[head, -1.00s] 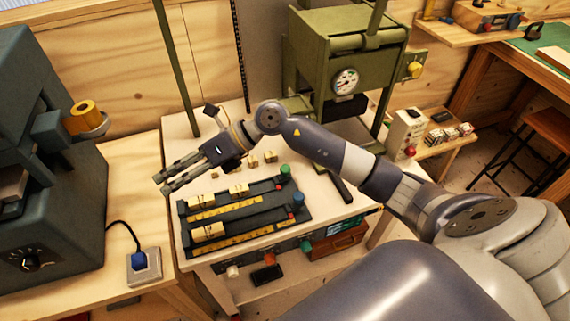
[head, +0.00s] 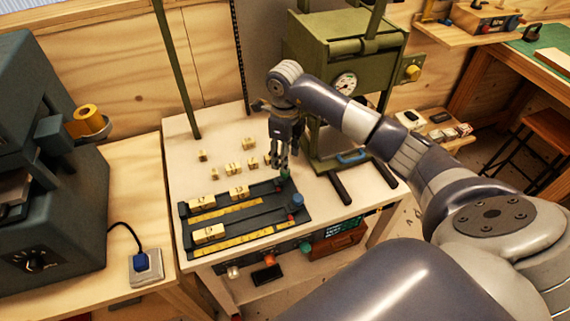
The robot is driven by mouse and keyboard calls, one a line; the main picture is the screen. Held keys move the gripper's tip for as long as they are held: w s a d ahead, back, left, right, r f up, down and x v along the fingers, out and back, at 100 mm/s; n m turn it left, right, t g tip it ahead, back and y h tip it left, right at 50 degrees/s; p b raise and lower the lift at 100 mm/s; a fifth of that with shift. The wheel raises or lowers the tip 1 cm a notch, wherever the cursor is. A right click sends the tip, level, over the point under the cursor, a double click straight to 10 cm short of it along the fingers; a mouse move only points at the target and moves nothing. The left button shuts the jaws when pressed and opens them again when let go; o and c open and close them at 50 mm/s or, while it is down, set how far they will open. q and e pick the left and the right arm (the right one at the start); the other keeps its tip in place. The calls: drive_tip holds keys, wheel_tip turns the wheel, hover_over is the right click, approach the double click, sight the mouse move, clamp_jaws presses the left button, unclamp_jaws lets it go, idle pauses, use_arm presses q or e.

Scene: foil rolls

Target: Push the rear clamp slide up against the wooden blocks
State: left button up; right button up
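The black clamp frame (head: 240,243) lies on the pale bench with two rows and yellow scales. In its rear row sit two wooden blocks, one at left (head: 203,202) and one near the middle (head: 239,193). A front block (head: 208,234) sits in the other row. The rear clamp slide with a green knob (head: 283,174) is at the rear row's right end, apart from the blocks. The front slide has a blue knob (head: 297,199). My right gripper (head: 284,166) points down at the green knob and partly hides it. Its finger gap is unclear. My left gripper is out of view.
Several loose wooden blocks (head: 231,168) lie on the bench behind the frame. A green press (head: 345,60) with a gauge stands behind my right arm. Its dark bars (head: 340,188) lie to the right of the frame. A thin green post (head: 177,70) rises at the bench's rear left.

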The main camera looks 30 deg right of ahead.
sight(282, 177)
drive_tip(key=shift+f+p, duration=0.45)
drive_tip(key=shift+f, duration=2.3)
clamp_jaws()
drive_tip(key=shift+a, duration=0.1)
